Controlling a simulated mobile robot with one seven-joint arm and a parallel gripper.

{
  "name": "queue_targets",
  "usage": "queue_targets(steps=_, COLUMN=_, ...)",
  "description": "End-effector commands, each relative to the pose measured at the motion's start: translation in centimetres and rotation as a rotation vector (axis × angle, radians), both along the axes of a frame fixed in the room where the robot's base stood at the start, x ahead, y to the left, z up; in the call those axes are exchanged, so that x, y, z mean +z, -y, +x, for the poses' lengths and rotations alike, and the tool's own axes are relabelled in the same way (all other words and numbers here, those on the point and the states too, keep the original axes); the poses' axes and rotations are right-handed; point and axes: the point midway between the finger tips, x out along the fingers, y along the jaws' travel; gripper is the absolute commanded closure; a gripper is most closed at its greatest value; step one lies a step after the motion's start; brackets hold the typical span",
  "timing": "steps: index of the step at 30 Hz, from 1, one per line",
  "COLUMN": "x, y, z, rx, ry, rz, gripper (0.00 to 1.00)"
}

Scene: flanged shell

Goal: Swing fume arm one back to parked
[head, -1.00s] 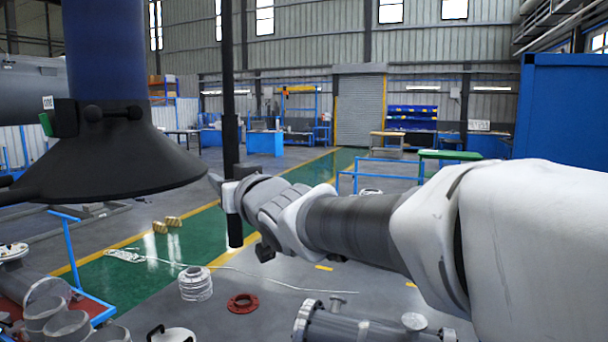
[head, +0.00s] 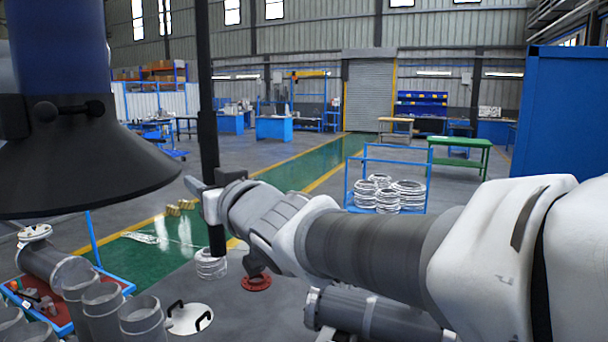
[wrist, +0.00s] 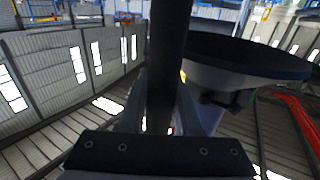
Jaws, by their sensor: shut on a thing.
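A fume arm with a dark blue duct (head: 60,45) and a wide black conical hood (head: 80,168) hangs at the left of the head view. The hood also shows at the upper right of the wrist view (wrist: 245,58). A black upright pole (head: 205,90) stands just right of the hood. My gripper (head: 208,192) is shut on this pole near its lower part. In the wrist view the pole (wrist: 168,60) runs between my two fingers. Any link between pole and hood is out of view.
A blue trolley (head: 370,160) with white ringed parts stands beyond my arm. Below lie a red flange (head: 257,283), a white lid with black handles (head: 190,318), grey pipe pieces (head: 145,318) and a grey flanged cylinder (head: 370,312). A blue cabinet (head: 565,110) stands right.

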Motion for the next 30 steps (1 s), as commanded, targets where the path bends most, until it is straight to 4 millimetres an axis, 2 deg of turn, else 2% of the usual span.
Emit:
queue_targets(steps=17, x=-0.31, y=-0.05, z=-0.29, rx=0.005, ry=-0.004, rz=-0.004, gripper=1.0)
queue_targets(steps=18, x=-0.31, y=-0.05, z=-0.29, rx=0.005, ry=-0.004, rz=-0.004, gripper=0.61)
queue_targets(steps=21, x=-0.23, y=-0.04, z=-0.27, rx=0.004, ry=-0.003, rz=-0.003, gripper=0.43)
queue_targets(steps=22, x=-0.21, y=-0.03, z=-0.27, rx=0.004, ry=-0.003, rz=-0.003, gripper=0.38)
queue_targets(steps=30, x=-0.05, y=0.02, z=-0.25, rx=0.003, ry=-0.001, rz=-0.001, gripper=0.38)
